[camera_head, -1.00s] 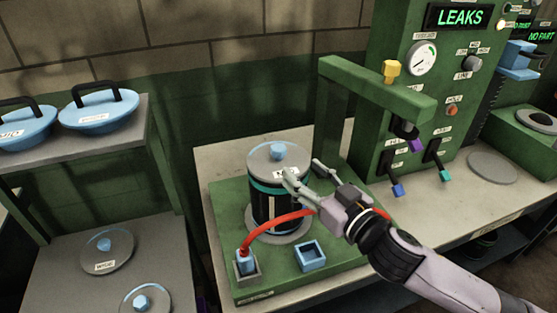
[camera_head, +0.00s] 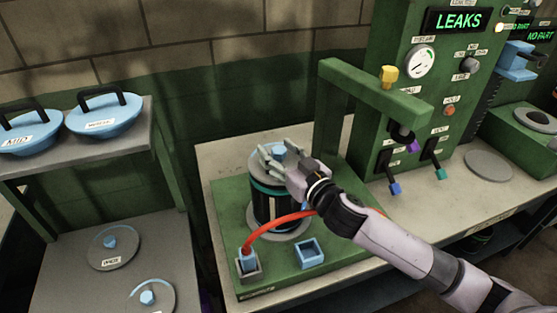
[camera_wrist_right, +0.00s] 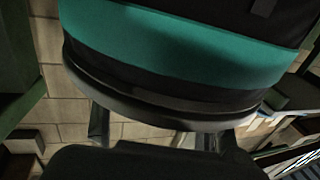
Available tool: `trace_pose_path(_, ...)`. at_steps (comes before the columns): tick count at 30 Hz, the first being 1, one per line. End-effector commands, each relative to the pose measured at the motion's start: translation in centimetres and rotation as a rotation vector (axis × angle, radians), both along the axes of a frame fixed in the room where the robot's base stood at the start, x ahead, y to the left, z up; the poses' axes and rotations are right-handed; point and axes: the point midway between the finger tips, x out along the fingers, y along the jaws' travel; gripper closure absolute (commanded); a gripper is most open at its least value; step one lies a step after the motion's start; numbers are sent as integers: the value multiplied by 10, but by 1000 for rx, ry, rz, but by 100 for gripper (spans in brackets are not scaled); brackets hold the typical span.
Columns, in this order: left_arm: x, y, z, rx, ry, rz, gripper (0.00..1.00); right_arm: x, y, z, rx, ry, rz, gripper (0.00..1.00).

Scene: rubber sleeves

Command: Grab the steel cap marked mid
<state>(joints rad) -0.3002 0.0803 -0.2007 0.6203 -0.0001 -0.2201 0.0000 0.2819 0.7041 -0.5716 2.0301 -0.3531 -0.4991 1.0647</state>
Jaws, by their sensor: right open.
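A round grey steel cap (camera_head: 254,164) with a blue knob (camera_head: 279,150) sits on top of the dark sleeve (camera_head: 263,207), which has a teal band and stands on the green fixture. My right gripper (camera_head: 277,157) is open over this cap, with its fingers around or beside the knob; contact cannot be told. The cap's label is hidden by the gripper now. In the right wrist view the sleeve (camera_wrist_right: 190,45) fills the top, with the cap's rim (camera_wrist_right: 150,108) below it. My left gripper is not in view.
Two more grey caps (camera_head: 113,247) with blue knobs lie on the lower left shelf. Blue lids with black handles (camera_head: 104,115) stand above. A green overhead arm (camera_head: 375,90) rises behind the sleeve. A red hose (camera_head: 275,222) curves in front, beside a blue square socket (camera_head: 309,253).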

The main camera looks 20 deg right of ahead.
Motion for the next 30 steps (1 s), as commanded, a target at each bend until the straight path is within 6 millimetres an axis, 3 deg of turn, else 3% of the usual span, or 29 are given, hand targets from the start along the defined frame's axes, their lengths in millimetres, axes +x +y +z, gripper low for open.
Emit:
trace_pose_path(5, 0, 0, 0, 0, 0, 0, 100, 0, 0, -1, 0, 1, 0, 50)
trace_pose_path(27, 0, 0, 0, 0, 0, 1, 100, 0, 0, -1, 0, 1, -1, 99)
trace_pose_path(30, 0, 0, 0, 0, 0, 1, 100, 0, 0, -1, 0, 1, -1, 100)
